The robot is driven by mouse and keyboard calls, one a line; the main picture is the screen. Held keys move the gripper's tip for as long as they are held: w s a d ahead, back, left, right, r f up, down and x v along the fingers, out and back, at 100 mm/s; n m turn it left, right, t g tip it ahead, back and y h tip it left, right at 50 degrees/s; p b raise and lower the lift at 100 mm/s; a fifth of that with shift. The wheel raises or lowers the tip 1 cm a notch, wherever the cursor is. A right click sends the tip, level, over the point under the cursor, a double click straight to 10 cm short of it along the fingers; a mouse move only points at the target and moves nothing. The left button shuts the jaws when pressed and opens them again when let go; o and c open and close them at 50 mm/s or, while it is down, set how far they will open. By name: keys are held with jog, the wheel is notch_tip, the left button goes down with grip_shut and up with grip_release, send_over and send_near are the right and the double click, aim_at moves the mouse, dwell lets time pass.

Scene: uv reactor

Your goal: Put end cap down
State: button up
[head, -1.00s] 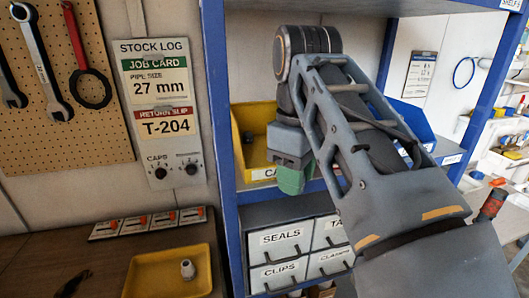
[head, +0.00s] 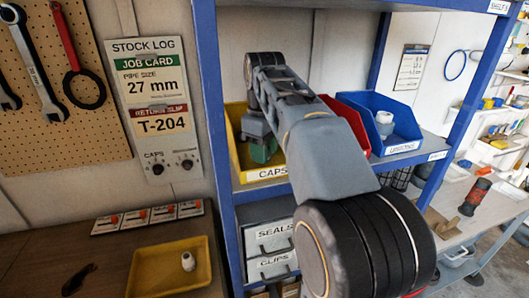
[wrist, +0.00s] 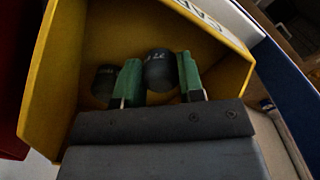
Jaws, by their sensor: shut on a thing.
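The end cap (wrist: 161,72) is dark grey and rounded, with a small marking too blurred to read for certain. My gripper (wrist: 160,80) is shut on it, with green fingers on either side. In the head view my gripper (head: 262,150) is at the yellow CAPS bin (head: 266,174) on the blue shelf, its fingers partly behind the front wall. The wrist view shows the yellow bin wall (wrist: 50,75) around it. A second dark cap (wrist: 104,82) lies in the bin to the left of the fingers. I cannot tell whether the held cap touches the bin floor.
A red bin (head: 352,125) and a blue bin (head: 400,148) with a white fitting (head: 384,122) stand to the right on the shelf. Drawers (head: 268,250) are below. A yellow tray (head: 150,280) with a white fitting (head: 188,261) is on the bench. A blue post (head: 213,110) stands close left.

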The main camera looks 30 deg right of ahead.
jog(key=shift+f, duration=0.55)
jog(key=shift+f, duration=0.15)
jog(key=o, duration=0.9)
jog(key=shift+r+p, duration=0.5)
jog(key=shift+r, duration=3.4)
